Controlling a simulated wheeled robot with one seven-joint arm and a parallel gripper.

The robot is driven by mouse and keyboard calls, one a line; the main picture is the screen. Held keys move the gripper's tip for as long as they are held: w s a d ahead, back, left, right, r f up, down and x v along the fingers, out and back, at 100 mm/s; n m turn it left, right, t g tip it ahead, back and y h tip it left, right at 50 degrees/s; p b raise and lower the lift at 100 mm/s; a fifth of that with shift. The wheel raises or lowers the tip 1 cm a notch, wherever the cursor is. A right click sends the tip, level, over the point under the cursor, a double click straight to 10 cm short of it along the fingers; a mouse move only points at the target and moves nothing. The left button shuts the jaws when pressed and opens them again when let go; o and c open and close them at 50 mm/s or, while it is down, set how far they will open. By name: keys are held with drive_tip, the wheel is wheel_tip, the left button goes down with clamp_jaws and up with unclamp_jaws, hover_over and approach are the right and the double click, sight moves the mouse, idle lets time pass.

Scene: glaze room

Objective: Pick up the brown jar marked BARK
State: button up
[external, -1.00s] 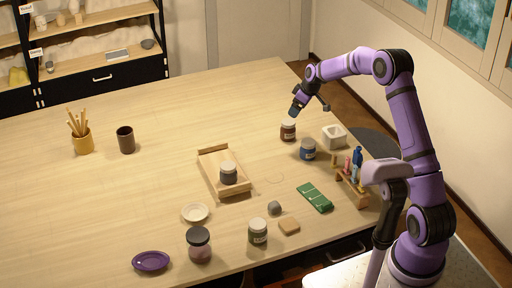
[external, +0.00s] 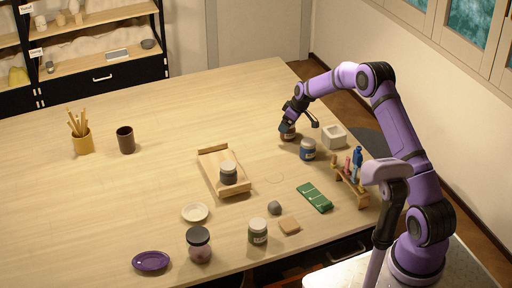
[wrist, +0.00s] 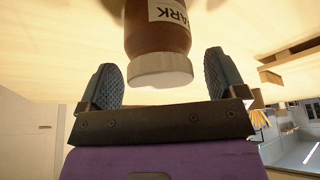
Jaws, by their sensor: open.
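The brown jar marked BARK (wrist: 157,35) fills the top middle of the wrist view, with a white lid and a label reading "ARK" in the visible part. In the external view the brown jar (external: 290,136) stands near the table's far right edge, its upper part hidden by my gripper (external: 287,128). In the wrist view my gripper (wrist: 165,80) is open, with one ridged finger on each side of the jar's lid. The lid lies between the fingers, with a gap visible on both sides.
A blue-labelled jar (external: 308,150) and a white square block (external: 334,137) stand close to the right of the brown jar. A wooden rack of tools (external: 351,186) and a green mat (external: 314,197) lie nearer. The table left of the jar is clear.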

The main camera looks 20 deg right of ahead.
drive_tip(key=shift+c, duration=0.5)
drive_tip(key=c, duration=1.4)
